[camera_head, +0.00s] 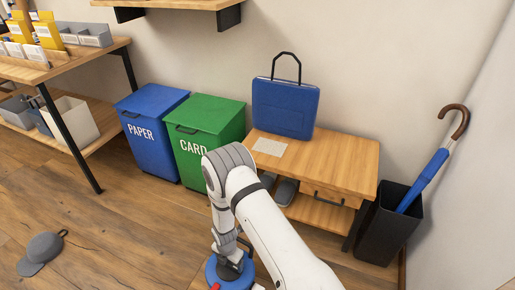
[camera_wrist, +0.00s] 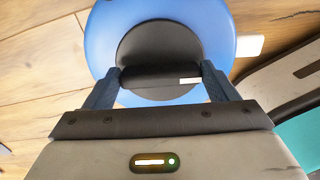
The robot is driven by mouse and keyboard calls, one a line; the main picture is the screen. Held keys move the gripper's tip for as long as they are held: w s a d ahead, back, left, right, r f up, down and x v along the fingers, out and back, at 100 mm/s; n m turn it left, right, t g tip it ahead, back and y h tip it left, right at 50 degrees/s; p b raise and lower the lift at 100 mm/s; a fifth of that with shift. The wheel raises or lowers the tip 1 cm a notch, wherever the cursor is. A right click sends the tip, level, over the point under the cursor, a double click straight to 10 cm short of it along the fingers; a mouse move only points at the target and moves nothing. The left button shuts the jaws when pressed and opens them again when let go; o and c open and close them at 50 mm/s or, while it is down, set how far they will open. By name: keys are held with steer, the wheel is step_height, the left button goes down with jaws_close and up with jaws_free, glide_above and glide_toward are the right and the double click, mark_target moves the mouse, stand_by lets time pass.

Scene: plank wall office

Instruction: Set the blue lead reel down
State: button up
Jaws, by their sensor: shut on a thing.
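The blue lead reel (camera_head: 216,272) is at the bottom of the head view, partly hidden by my arm and cut off by the frame's edge. In the wrist view it is a blue disc (camera_wrist: 108,38) with a black round hub and a dark handle bar. My gripper (camera_wrist: 160,77) is shut on this bar, with one finger at each end. It also shows in the head view (camera_head: 230,262), pointing down over the reel. Wood planks show around the reel in the wrist view. I cannot tell whether the reel touches the surface beneath it.
A blue paper bin (camera_head: 150,112) and a green card bin (camera_head: 205,122) stand by the wall. A wooden bench (camera_head: 345,165) bears a blue case (camera_head: 285,108). A black umbrella stand (camera_head: 385,230) is at right. A grey cap (camera_head: 42,250) lies on open floor at left.

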steer(key=w+d+r+m, duration=0.2)
steer(key=r+m, duration=0.1)
steer(key=w+d+r+m, duration=0.2)
steer(key=r, duration=0.2)
steer(key=w+d+r+m, duration=0.1)
steer(key=w+r+m, duration=0.1)
steer(key=r+m, duration=0.1)
steer(key=shift+w+d+r+m, duration=0.3)
steer(key=shift+w+d+r, duration=0.1)
steer(key=shift+r, duration=0.3)
steer(key=w+d+r+m+p, duration=0.1)
steer(key=d+r+m, duration=0.95)
steer(key=r, duration=0.25)
steer(key=d+r+m, duration=1)
steer(key=r+m, duration=0.1)
steer(key=r, duration=0.3)
step_height(320, 180, up, 16)
steer(key=s+p, duration=0.2)
steer(key=p, duration=2.4)
steer(key=shift+a+f+p, duration=0.15)
steer(key=shift+f+p, duration=0.05)
steer(key=shift+p, duration=0.1)
steer(key=shift+s, duration=0.2)
